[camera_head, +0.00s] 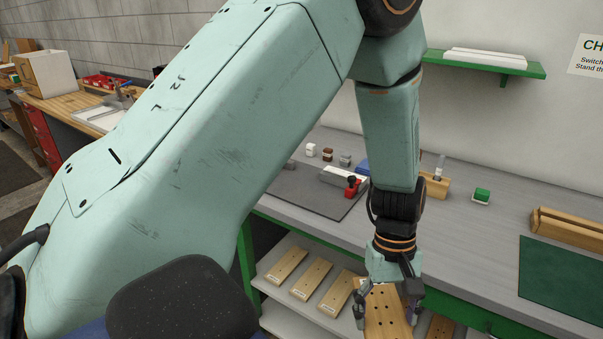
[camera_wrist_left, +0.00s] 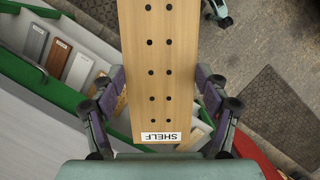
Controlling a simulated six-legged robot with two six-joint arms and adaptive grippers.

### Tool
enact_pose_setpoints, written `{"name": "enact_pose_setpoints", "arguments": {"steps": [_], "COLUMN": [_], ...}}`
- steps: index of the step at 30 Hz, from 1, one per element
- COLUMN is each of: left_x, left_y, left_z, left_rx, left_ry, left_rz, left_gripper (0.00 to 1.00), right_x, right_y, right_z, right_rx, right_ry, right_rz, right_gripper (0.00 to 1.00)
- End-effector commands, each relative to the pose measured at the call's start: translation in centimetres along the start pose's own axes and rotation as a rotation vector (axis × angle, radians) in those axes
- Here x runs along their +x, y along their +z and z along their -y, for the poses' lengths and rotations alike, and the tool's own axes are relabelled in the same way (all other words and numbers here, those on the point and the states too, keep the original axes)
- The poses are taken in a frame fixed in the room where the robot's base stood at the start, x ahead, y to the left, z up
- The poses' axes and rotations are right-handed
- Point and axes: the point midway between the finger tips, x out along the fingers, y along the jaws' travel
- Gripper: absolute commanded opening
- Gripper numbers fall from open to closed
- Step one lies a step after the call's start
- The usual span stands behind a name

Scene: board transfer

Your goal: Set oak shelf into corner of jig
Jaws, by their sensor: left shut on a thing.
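The oak shelf (camera_head: 386,312) is a light wooden board with rows of dark holes. In the left wrist view it (camera_wrist_left: 158,50) runs up out of the picture, with a "SHELF" label at its near end. My left gripper (camera_head: 386,320) is shut on its side edges, with one finger at each side, and holds it in front of the workbench's front edge. The board's lower part is cut off in the head view. I cannot pick out the jig for certain. My right gripper is not in view.
Several boards (camera_head: 311,279) lie on the lower shelf under the grey workbench (camera_head: 460,225). On the bench are a dark mat (camera_head: 305,190), a red-and-white tool (camera_head: 350,183), a wooden block (camera_head: 436,185), a green mat (camera_head: 560,280) and a long wooden piece (camera_head: 567,228).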

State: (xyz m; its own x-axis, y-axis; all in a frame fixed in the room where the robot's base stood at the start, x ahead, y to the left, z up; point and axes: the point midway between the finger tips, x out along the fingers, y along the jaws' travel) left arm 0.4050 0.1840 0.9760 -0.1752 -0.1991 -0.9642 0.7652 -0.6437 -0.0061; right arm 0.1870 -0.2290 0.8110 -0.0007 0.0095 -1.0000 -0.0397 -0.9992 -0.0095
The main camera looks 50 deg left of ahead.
Motion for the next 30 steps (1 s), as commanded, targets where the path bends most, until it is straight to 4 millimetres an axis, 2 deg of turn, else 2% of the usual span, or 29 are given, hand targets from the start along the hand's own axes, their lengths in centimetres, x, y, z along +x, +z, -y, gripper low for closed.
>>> {"name": "enact_pose_setpoints", "arguments": {"steps": [1,6,15,21,30], "left_x": [1.7,4.3,8.4,9.6,9.6], "left_y": [-0.2,-0.2,-0.8,-1.0,-1.1], "left_z": [0.1,0.5,0.9,0.9,1.0], "left_rx": [0.105,0.422,0.748,0.826,0.843], "left_ry": [-0.031,-0.118,-0.206,-0.226,-0.229], "left_rz": [-0.004,-0.004,-0.002,-0.002,-0.002], "left_gripper": [0.31,0.31,0.31,0.31,0.31], "right_x": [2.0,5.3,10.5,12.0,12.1], "right_y": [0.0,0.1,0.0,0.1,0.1], "right_z": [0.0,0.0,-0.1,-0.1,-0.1], "right_rx": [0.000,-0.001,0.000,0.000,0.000], "right_ry": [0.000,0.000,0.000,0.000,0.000], "right_rz": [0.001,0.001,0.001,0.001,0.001], "right_gripper": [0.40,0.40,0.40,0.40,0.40]}}
